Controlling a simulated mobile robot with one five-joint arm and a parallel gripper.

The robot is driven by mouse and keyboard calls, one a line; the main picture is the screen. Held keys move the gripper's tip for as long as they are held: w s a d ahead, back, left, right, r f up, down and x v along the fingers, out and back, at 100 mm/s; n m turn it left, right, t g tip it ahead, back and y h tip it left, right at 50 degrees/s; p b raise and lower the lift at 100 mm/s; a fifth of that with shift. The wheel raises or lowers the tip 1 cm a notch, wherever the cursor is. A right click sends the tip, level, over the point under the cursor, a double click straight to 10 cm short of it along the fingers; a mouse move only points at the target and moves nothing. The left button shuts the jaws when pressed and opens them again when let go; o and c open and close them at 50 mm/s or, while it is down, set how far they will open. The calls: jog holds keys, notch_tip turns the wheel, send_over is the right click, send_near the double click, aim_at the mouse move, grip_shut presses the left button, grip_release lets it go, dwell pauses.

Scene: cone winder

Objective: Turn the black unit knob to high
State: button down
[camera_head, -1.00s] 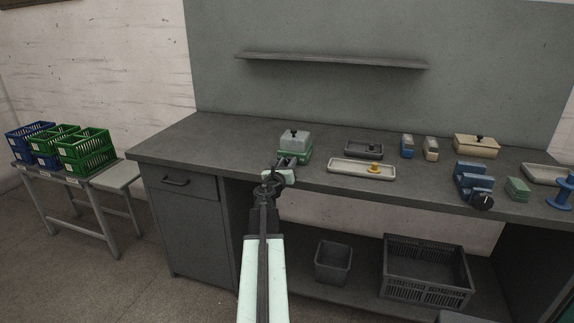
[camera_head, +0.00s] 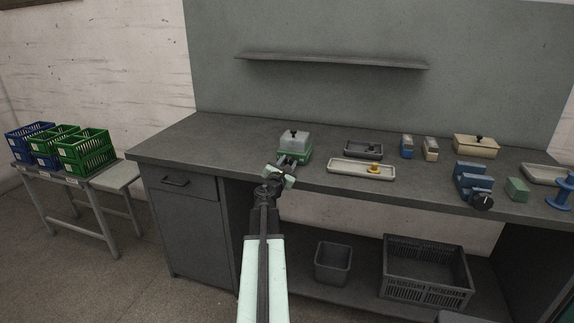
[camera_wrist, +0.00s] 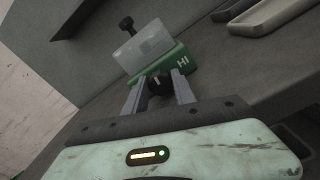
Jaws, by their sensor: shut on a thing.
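A green unit (camera_head: 292,157) with a grey see-through cover (camera_head: 295,139) and a small black knob on top stands near the bench's front edge. In the wrist view the green unit (camera_wrist: 165,67) bears a white HI mark at the right of its front. A dark front knob (camera_wrist: 157,84) with a light line sits between my fingertips. My gripper (camera_wrist: 157,90) is shut on this knob, one finger on each side, and the wrist is rolled. My gripper also shows at the unit's front in the head view (camera_head: 294,162). The fingers partly hide the knob.
A cream tray (camera_head: 345,174) with a yellow piece lies right of the unit, a dark tray (camera_head: 363,150) behind it. Farther right is a blue unit (camera_head: 467,178) with a black dial (camera_head: 482,202). A shelf (camera_head: 330,61) hangs above. The bench left of the green unit is clear.

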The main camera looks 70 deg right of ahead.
dwell(0.5)
jog(key=c, duration=1)
grip_release()
jog(key=shift+d, duration=0.1)
jog(key=shift+c, duration=0.2)
jog(key=a, duration=0.8)
jog(key=shift+s, duration=0.3)
